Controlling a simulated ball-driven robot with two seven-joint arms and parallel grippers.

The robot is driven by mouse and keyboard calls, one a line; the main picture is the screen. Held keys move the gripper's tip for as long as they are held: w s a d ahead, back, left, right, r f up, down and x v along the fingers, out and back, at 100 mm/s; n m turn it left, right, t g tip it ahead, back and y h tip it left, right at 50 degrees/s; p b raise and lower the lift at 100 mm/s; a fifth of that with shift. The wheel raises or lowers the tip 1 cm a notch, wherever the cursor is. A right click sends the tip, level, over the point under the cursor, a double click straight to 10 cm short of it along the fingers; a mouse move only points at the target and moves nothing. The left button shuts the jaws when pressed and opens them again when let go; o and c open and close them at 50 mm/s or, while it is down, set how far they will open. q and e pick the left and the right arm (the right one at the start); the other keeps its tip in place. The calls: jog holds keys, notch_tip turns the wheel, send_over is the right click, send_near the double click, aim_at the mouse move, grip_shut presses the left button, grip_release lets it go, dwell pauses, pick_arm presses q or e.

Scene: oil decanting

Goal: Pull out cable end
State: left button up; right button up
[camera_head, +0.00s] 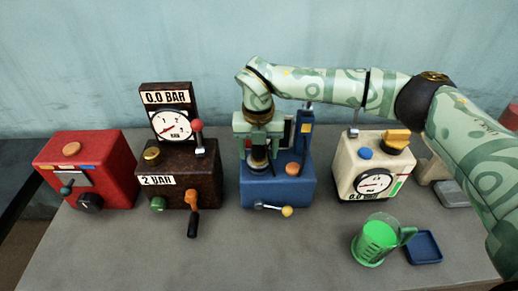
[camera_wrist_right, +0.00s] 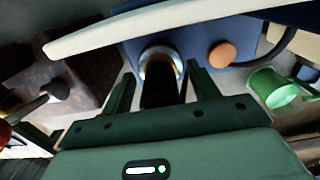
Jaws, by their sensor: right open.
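A black plug-like cable end (camera_wrist_right: 163,88) with a brassy ring sits at the blue box (camera_head: 278,190), and its dark and gold lower part also shows in the head view (camera_head: 258,161). My right gripper (camera_wrist_right: 162,82) points down over the box, with its two green fingers apart. One finger is on each side of the cable end. They look open, and I cannot tell whether either touches it. In the head view the right gripper (camera_head: 258,150) hides much of the box's top. My left gripper is not in view.
A red box (camera_head: 110,165), a dark brown box with a gauge (camera_head: 205,165) and a cream box with a gauge (camera_head: 348,160) stand alongside. A green jug (camera_head: 372,240) and a small blue tray (camera_head: 424,247) are at front right. The front left of the table is clear.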

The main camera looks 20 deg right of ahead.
jog(key=shift+p, duration=0.3)
dwell(0.5)
jog(key=c, duration=1.3)
jog(key=shift+r, duration=0.15)
jog(key=shift+r+p, duration=2.45)
jog(key=shift+r, duration=0.4)
